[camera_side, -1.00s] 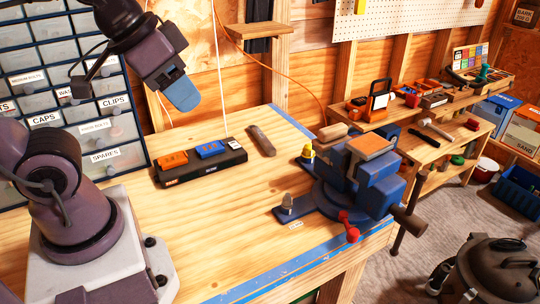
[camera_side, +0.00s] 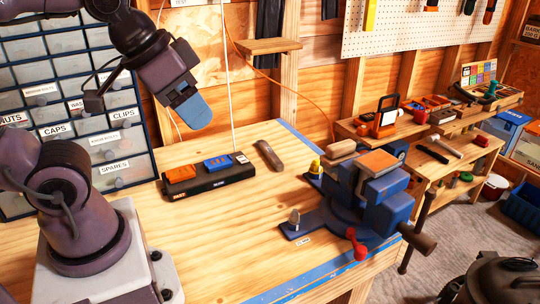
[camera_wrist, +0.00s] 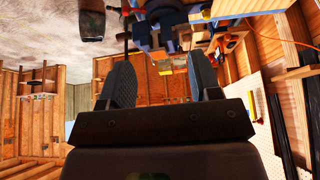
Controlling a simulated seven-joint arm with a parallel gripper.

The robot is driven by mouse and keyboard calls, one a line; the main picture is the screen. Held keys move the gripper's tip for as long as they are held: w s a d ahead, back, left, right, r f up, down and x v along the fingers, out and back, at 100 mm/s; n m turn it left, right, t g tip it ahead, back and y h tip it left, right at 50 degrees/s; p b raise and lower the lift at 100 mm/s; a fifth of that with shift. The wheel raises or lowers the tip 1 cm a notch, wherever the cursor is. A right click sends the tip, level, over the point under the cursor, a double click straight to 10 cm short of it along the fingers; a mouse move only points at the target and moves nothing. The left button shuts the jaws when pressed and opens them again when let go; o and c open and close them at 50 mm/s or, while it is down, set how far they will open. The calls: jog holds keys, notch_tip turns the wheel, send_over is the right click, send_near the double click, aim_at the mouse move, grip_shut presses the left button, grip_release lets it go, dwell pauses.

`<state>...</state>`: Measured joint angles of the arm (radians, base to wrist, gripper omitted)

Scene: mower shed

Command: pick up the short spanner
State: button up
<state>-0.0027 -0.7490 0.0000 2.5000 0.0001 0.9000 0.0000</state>
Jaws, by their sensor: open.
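I cannot make out a short spanner for certain in either view. A small grey-brown elongated object (camera_side: 268,155) lies flat on the wooden bench (camera_side: 225,225) in the side view; I cannot tell what it is. My gripper (camera_side: 192,112) hangs above the back left of the bench, up and to the left of that object and apart from everything. In the wrist view my gripper (camera_wrist: 163,80) is open, with nothing between its two dark fingers.
A black tray (camera_side: 207,188) with orange and blue blocks sits on the bench. A blue vice (camera_side: 372,195) stands at the bench's right end. Labelled drawers (camera_side: 100,155) stand behind at left. A small wall shelf (camera_side: 268,46) is at the back. The bench's front middle is clear.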

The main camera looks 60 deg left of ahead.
notch_tip(320, 180, down, 3)
jog(key=w+a+g, duration=0.2)
jog(key=w, duration=0.1)
jog(key=n+g+y, duration=0.3)
jog(key=n+y, duration=0.2)
jog(key=n, duration=1.2)
send_near(270, 151)
jog(key=x, duration=0.4)
jog(key=shift+a+r, duration=0.1)
jog(key=shift+a, duration=0.2)
jog(key=shift+d+x, duration=0.15)
jog(key=shift+x, duration=1.15)
jog(key=shift+d+x, duration=0.15)
jog(key=shift+x, duration=1.2)
jog(key=c, duration=1)
